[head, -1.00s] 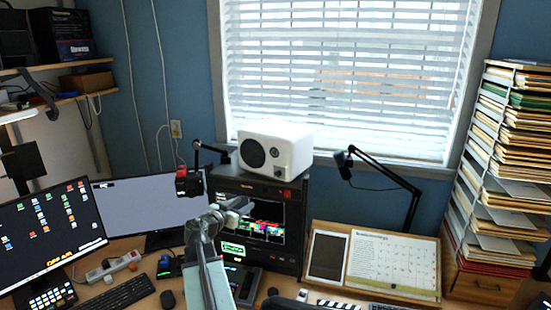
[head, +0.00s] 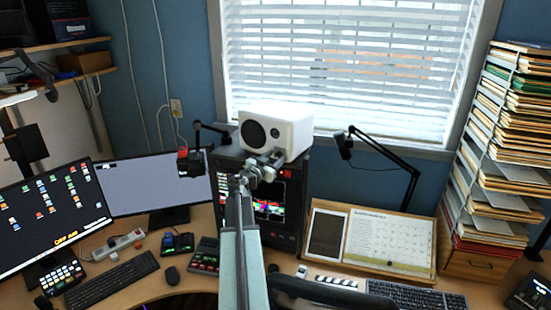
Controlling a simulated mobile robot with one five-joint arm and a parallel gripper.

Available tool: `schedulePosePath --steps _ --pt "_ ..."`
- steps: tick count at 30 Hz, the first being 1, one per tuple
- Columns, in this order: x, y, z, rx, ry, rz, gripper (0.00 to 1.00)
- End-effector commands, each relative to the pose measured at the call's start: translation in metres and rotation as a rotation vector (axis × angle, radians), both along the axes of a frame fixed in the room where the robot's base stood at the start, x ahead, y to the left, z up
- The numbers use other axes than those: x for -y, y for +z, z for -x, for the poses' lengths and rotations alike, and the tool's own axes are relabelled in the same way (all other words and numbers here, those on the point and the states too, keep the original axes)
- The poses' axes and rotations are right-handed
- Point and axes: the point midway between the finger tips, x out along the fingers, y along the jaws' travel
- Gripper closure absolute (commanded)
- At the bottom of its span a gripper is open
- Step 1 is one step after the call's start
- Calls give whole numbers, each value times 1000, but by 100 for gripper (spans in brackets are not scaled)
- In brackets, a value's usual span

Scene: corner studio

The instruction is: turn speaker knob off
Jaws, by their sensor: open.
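The white speaker (head: 277,133) sits on top of a black equipment rack (head: 284,211) in front of the window. Its dark round cone (head: 253,133) faces left and toward me. The knob is on the lower right of the speaker's front and is hard to make out, partly behind my gripper. My gripper (head: 271,160) is open and raised at the speaker's lower front edge, with my arm reaching up from the bottom of the picture. I cannot tell whether it touches the speaker.
A black microphone arm (head: 385,158) stands to the right of the rack, and another (head: 208,130) to the left. Two monitors (head: 156,184) are on the left of the desk. A calendar board (head: 388,238) and a tall paper rack (head: 500,150) stand on the right.

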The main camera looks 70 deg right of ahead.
Motion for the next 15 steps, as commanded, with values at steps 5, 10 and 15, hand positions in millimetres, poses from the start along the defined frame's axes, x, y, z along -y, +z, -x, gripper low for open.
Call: schedulePosePath --steps 5,10,15 --pt "-1 0 0 0 0 0 59" --pt "-1 0 0 0 0 0 100" --pt "1 0 0 -3 1 0 100"
